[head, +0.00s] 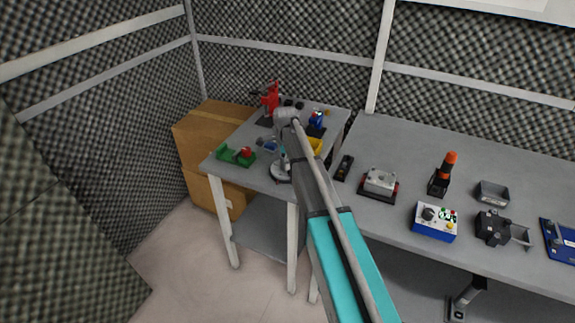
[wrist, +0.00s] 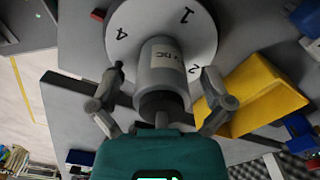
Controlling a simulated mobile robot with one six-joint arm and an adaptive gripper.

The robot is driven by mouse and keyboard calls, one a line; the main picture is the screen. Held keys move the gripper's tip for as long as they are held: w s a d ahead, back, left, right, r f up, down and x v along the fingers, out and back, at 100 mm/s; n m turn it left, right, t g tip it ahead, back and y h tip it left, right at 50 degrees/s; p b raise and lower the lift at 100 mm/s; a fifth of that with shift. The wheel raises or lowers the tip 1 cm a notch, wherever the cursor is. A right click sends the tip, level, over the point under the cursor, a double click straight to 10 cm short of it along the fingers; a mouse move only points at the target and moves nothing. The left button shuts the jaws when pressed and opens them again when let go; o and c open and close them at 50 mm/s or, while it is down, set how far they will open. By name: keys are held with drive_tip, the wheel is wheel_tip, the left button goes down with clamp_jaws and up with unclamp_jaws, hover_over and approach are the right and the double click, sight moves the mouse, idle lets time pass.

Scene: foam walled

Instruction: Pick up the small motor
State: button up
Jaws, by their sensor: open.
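The small motor (wrist: 163,68) is a grey cylinder with a dark end and partly readable lettering ending in "DC". In the wrist view it is over a round pale disc (wrist: 122,28) marked with numbers. My gripper (wrist: 162,76) is open, with one finger on each side of the motor. Gaps show between the fingers and the motor's sides. In the head view my gripper (head: 283,160) points down over the disc (head: 279,177) on the smaller table, and the motor is too small and covered to make out.
A yellow bin (wrist: 262,92) stands close to the right finger; it also shows in the head view (head: 315,145). A red device (head: 270,97) stands behind. The right bench (head: 400,145) carries several devices.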

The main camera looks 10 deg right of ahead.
drive_tip(key=shift+c, duration=0.3)
drive_tip(key=shift+s+r, duration=0.1)
drive_tip(key=shift+r, duration=0.15)
clamp_jaws()
idle(0.4)
